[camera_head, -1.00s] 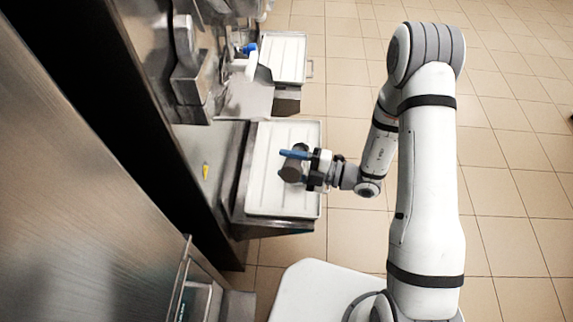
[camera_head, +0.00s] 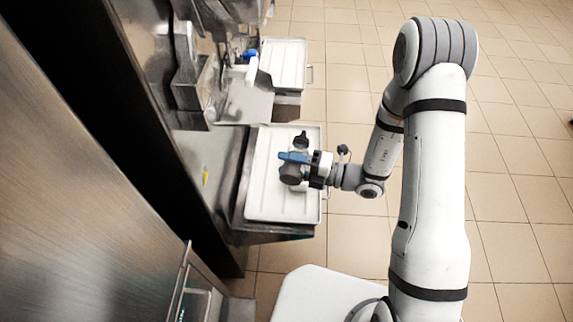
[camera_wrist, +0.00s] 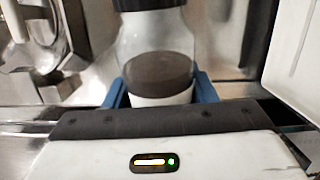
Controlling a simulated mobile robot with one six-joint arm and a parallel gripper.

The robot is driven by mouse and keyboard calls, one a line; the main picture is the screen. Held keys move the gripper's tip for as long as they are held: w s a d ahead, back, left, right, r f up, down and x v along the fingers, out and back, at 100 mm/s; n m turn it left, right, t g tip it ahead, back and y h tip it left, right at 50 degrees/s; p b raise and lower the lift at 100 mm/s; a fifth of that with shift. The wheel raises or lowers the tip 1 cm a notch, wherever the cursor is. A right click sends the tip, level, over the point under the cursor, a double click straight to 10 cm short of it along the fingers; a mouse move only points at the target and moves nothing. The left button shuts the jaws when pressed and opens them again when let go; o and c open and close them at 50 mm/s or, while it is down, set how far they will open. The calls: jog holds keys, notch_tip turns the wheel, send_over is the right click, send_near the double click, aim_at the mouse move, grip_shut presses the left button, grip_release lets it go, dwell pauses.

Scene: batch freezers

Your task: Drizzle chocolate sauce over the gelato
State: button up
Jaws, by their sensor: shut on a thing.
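My gripper (camera_head: 294,166) is shut on a clear bottle with dark brown contents (camera_wrist: 158,70), which looks like the chocolate sauce. The held bottle is over the white tray (camera_head: 282,208). I cannot make out any gelato.
A steel machine front (camera_head: 215,150) stands left of the tray, with a small yellow mark on it. A second pale tray (camera_head: 284,62) lies farther back, with a blue-topped item near it. A large steel panel (camera_head: 90,200) fills the left. Tiled floor is open at right.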

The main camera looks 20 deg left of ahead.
jog(key=shift+r, duration=0.1)
jog(key=shift+r+n, duration=0.7)
jog(key=shift+n, duration=0.45)
jog(key=shift+r+n, duration=0.7)
jog(key=shift+n, duration=0.45)
jog(key=shift+r+n+b, duration=0.5)
jog(key=shift+r+n, duration=0.15)
jog(key=shift+n, duration=0.5)
jog(key=shift+r+n+b, duration=0.45)
jog(key=shift+r+n, duration=0.15)
jog(key=shift+n, duration=0.55)
jog(key=shift+r+n+b, duration=0.2)
jog(key=shift+n+b, duration=0.6)
jog(key=shift+n, duration=0.15)
jog(key=shift+r+n+b, duration=0.15)
jog(key=shift+n+b, duration=0.65)
jog(key=shift+n, duration=0.15)
jog(key=shift+r+n+b, duration=0.25)
jog(key=shift+n+b, duration=0.6)
jog(key=shift+n, duration=0.1)
jog(key=shift+r+n+b, duration=0.2)
jog(key=shift+n+b, duration=0.6)
jog(key=shift+n, duration=0.15)
jog(key=shift+r+n, duration=0.2)
jog(key=shift+n, duration=0.1)
